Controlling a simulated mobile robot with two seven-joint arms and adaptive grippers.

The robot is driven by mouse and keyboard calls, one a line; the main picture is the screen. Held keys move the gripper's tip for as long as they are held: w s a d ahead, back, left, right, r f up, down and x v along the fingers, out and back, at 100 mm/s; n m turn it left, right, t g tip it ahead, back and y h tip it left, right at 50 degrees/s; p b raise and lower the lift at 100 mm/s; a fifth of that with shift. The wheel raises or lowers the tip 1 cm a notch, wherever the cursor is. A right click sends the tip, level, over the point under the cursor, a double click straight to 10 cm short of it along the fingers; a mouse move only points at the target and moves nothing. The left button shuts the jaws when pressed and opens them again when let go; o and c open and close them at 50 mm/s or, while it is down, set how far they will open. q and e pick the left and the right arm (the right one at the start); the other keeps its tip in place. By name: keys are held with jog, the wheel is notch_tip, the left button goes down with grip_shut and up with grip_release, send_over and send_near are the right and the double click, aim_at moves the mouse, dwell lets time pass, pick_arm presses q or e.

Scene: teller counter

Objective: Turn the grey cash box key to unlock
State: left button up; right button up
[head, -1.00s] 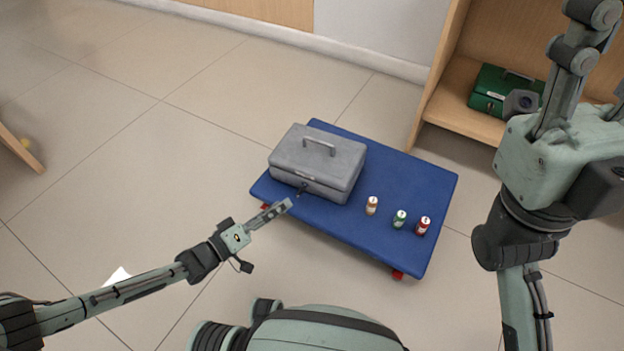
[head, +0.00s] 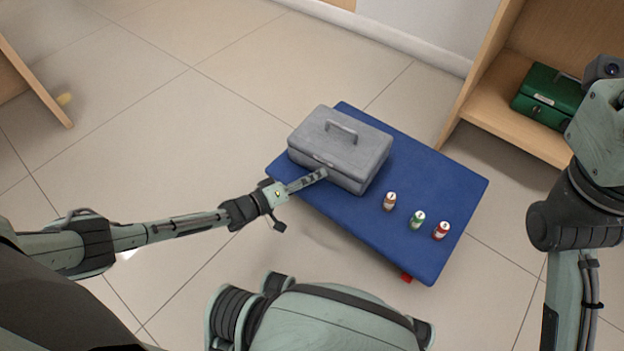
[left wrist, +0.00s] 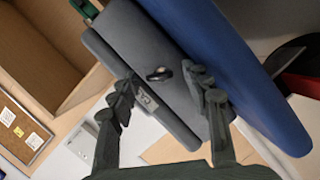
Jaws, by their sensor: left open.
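The grey cash box (head: 345,140) sits shut on a blue platform (head: 435,185), its handle folded up on the lid. My left gripper (head: 322,174) is at the front face of the box and hides the key in the head view. In the left wrist view the key (left wrist: 158,74) shows as a small dark piece at the box front. It lies between the two spread fingers of my left gripper (left wrist: 159,80), which is open. I cannot tell whether a finger touches the key. My right arm is at the right edge; its fingers are out of frame.
A green cash box (head: 548,97) sits in a wooden shelf (head: 490,115). Tiled floor is free to the left.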

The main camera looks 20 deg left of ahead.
pick_arm(q)
jog(key=shift+w, duration=0.1)
grip_shut()
dwell(0.3)
